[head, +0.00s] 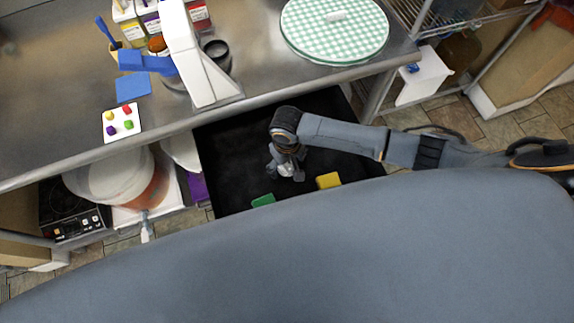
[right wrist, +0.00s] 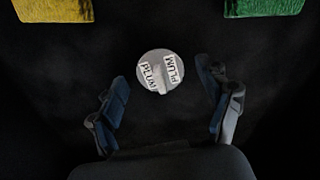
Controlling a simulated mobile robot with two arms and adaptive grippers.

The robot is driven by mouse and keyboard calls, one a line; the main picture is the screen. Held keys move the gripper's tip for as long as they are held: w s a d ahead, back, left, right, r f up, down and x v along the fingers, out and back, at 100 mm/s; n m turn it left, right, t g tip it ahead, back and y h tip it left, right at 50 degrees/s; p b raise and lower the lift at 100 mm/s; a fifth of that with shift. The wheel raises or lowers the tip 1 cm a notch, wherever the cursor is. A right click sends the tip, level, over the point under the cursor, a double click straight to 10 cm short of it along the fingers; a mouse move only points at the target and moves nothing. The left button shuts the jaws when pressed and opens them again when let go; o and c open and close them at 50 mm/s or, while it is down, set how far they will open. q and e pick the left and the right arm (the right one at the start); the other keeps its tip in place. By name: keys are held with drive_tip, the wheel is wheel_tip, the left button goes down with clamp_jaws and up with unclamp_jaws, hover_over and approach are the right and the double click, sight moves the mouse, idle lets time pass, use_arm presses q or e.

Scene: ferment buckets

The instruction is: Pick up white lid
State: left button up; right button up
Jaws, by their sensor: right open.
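A small round white lid (right wrist: 153,57) with two "PLUM" labels and a raised grip bar lies on a black surface (head: 235,150) below the table edge. In the right wrist view it sits between and just beyond the open fingers of my right gripper (right wrist: 163,78). The fingers look clear of it on both sides. In the head view my right gripper (head: 286,168) points down over the black surface, and it mostly hides the lid. My left gripper does not show.
A yellow block (head: 328,181) and a green block (head: 263,200) lie on the black surface nearby. The steel table (head: 265,85) stands along its far side, with a green checkered round piece (head: 312,35) on top. A white bucket (head: 105,180) stands at left.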

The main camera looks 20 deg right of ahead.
drive_tip(key=shift+c, duration=0.5)
drive_tip(key=c, duration=0.9)
drive_tip(key=shift+r, duration=0.15)
